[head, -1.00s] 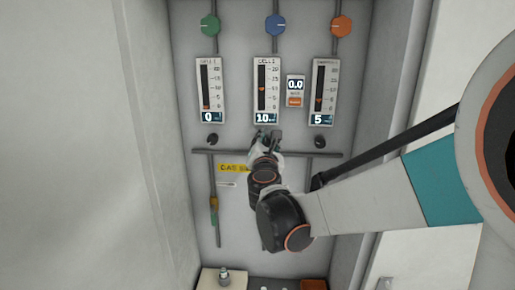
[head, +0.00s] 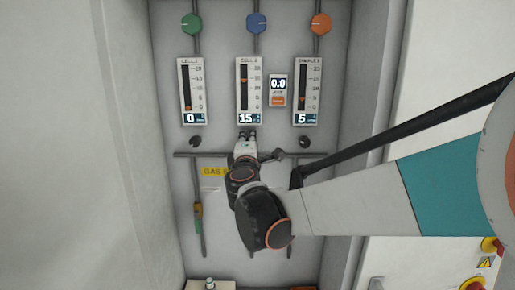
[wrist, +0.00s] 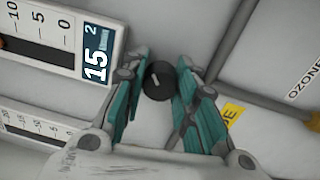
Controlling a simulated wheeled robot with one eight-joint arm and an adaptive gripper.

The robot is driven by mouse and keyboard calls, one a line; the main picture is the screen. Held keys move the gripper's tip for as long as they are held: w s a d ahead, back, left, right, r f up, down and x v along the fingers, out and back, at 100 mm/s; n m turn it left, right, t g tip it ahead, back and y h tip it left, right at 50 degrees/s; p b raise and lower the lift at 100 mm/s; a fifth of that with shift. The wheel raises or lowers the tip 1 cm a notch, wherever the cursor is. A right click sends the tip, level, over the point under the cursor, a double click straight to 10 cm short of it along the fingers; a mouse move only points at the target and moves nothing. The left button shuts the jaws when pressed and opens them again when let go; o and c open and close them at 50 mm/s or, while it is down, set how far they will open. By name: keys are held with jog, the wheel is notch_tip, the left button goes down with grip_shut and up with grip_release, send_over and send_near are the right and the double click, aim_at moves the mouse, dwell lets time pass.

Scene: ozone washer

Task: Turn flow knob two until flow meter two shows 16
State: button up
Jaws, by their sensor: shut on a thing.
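Flow meter two (head: 250,93) is the middle meter on the panel, and its digital readout shows 15. In the wrist view the readout (wrist: 95,65) also shows 15, with a small 2 beside it. Flow knob two (wrist: 160,82) is a round black knob with a pale mark, just below that meter. My gripper (wrist: 164,60) has its teal fingers on both sides of the knob and is shut on it. In the head view my gripper (head: 246,136) reaches up to the spot below the middle meter and hides the knob.
The left meter (head: 192,92) shows 0 and the right meter (head: 307,92) shows 5, each with a black knob below. A small 0.0 display (head: 278,86) sits between the middle and right meters. A horizontal pipe (head: 310,156) runs close below.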

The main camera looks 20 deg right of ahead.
jog(key=shift+s+m+b, duration=0.1)
jog(key=shift+m+b, duration=0.35)
jog(key=shift+m, duration=1.85)
jog(key=o, duration=1.1)
